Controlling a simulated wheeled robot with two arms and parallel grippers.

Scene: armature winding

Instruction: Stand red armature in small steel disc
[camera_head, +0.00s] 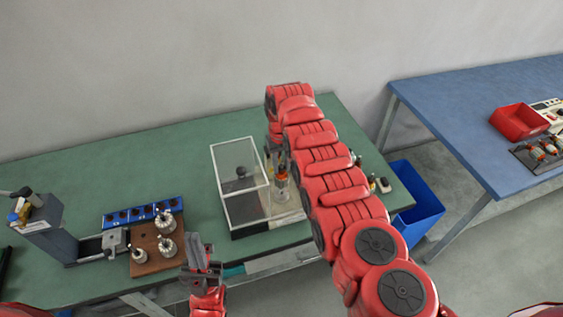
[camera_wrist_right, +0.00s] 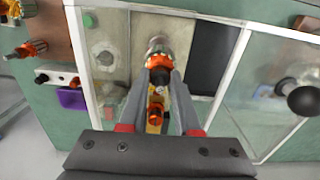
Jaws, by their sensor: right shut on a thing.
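My right gripper (camera_wrist_right: 157,97) is shut on the red armature (camera_wrist_right: 159,62), an orange-red winding on a shaft. The armature points away from the wrist, and a grey metal round part (camera_wrist_right: 158,45) shows at its far end. I cannot tell whether that part is the small steel disc or the armature's own core. In the head view the armature (camera_head: 281,181) is upright beside the clear-walled box, below my right wrist, partly hidden by my arm. My left gripper (camera_head: 203,263) is open and empty near the front edge of the green table.
The clear box (camera_head: 229,150) has white edges and a black knob (camera_wrist_right: 307,100). Several steel fittings stand on a brown board (camera_head: 146,266) at left, beside a blue rack (camera_head: 128,218). A blue bin (camera_head: 420,205) stands between the green table and the blue table (camera_head: 450,100).

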